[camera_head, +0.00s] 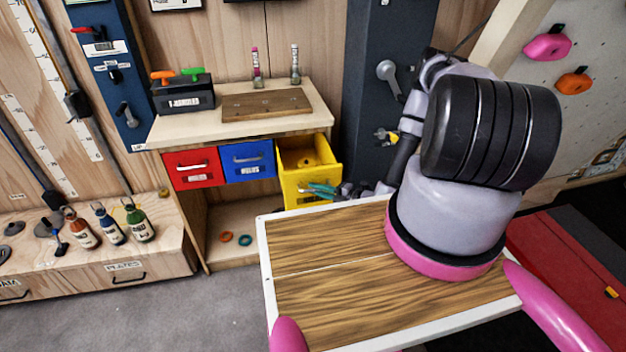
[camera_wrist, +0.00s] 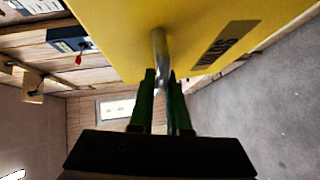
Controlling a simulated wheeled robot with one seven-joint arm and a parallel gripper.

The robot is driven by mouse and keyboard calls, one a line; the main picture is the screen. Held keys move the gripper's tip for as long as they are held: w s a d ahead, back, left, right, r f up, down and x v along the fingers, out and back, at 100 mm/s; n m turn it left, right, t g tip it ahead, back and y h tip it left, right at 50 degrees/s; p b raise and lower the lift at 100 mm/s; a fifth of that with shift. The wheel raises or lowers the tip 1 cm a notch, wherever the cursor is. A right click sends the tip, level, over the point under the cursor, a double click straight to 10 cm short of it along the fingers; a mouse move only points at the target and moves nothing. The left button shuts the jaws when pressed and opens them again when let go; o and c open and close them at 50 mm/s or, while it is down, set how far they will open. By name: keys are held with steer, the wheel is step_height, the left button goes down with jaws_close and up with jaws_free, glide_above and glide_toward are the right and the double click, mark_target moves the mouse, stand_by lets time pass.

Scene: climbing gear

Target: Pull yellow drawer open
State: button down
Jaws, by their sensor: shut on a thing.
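The yellow drawer (camera_head: 312,183) is the rightmost of three drawers under the wooden counter. It stands pulled out, and its inside shows from above with a yellow thing in it. In the wrist view its yellow front (camera_wrist: 215,30) fills the top, with a dark label and a metal handle (camera_wrist: 160,55). My gripper (camera_wrist: 163,82) has its green fingers closed around that handle. In the head view my gripper (camera_head: 325,191) is at the drawer's front, partly hidden by my own arm and wooden top.
A red drawer (camera_head: 194,168) and a blue drawer (camera_head: 247,160) are shut beside it. The counter (camera_head: 225,128) bears a toolbox (camera_head: 183,96), a wooden board (camera_head: 266,104) and two slim tubes. A low bench (camera_head: 110,250) with bottles stands at left. Grey floor (camera_head: 180,310) lies clear in front.

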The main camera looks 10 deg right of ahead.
steer(key=shift+s, duration=1.05)
steer(key=c, duration=1.2)
jaws_free()
steer(key=shift+o, duration=0.2)
steer(key=v, duration=1.1)
